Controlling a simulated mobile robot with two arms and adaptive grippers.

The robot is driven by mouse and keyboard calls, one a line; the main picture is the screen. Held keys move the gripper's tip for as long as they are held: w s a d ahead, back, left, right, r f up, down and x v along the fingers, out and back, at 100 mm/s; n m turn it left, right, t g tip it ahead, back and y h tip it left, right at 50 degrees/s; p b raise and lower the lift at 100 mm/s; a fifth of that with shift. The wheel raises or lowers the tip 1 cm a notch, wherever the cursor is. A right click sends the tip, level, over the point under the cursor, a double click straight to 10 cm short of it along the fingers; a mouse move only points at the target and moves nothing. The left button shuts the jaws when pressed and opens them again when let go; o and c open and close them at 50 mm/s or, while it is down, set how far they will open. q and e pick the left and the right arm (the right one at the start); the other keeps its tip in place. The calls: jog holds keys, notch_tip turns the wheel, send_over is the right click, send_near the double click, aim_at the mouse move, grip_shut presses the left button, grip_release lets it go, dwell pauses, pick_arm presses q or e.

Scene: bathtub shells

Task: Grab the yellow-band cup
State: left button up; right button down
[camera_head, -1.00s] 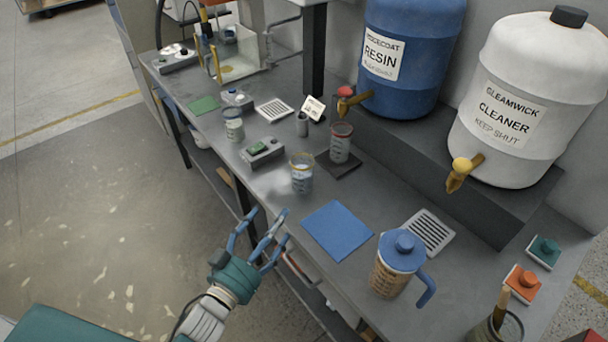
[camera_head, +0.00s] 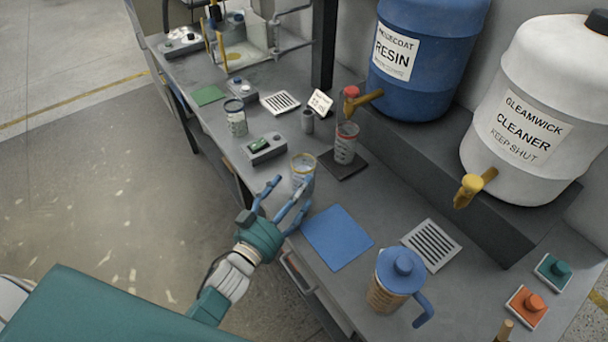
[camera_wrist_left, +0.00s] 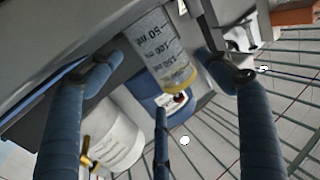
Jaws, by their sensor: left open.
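The yellow-band cup (camera_head: 303,165) is a clear, upright measuring cup with a yellow rim band, standing on the grey bench. My left gripper (camera_head: 288,190) is at the bench's front edge, just in front of the cup, and one blue finger overlaps the cup's lower part. In the left wrist view the cup (camera_wrist_left: 163,50) appears upside down, framed between the spread fingers with a gap on each side. The left gripper is open and empty. My right gripper is out of view.
A red-band cup (camera_head: 345,145) stands on a dark pad behind it, and a blue-band cup (camera_head: 236,118) stands farther left. A small grey device (camera_head: 263,148) is close on the left. A blue mat (camera_head: 337,237) lies to the right, beside a blue-lidded pitcher (camera_head: 394,280).

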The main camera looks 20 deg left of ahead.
pick_arm(q)
jog(key=shift+w+d, duration=0.1)
jog(key=shift+w, duration=0.25)
jog(key=shift+w+r, duration=0.1)
jog(key=shift+w, duration=0.2)
jog(key=p+x, duration=0.1)
jog(key=x, duration=0.2)
jog(key=shift+w+d, duration=0.15)
jog(key=shift+w, duration=0.25)
jog(key=shift+w+d+f+p, duration=0.15)
jog(key=shift+w+f+p, duration=0.15)
jog(key=shift+w, duration=0.2)
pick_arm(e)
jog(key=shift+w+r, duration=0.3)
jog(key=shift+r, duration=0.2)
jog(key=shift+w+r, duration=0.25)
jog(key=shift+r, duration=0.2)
pick_arm(q)
jog(key=shift+r, duration=0.1)
jog(key=c, duration=1.2)
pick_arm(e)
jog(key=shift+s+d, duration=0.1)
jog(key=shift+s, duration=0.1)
